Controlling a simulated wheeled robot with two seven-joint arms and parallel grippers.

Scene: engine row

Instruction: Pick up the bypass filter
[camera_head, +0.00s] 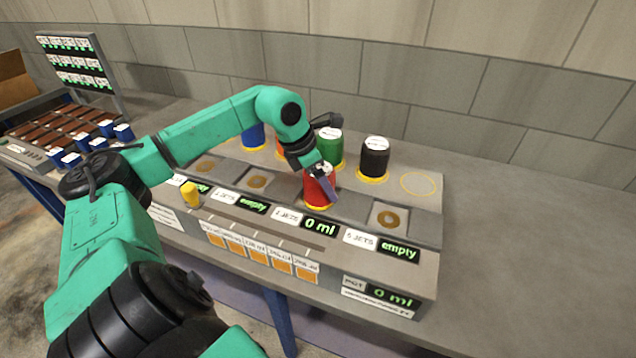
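Several coloured canisters with white tops stand at the engine-row bench; their labels are too small to read, so I cannot tell which is the bypass filter. A red canister (317,196) stands upright in a front station above the "0 ml" display. My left gripper (323,183) is at this red canister, with one finger showing against its front right side; the other finger is hidden, and I cannot tell whether it is closed on it. A green canister (329,150), a black canister (374,158), a blue canister (253,136) and a partly hidden orange canister (281,148) stand behind. My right gripper is not in view.
An empty yellow ring (418,184) lies right of the black canister. Front stations (390,219) with brown round seats are empty. A yellow knob (190,194) stands at the front left. A rack of brown and blue pieces (70,130) is far left. The right bench is clear.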

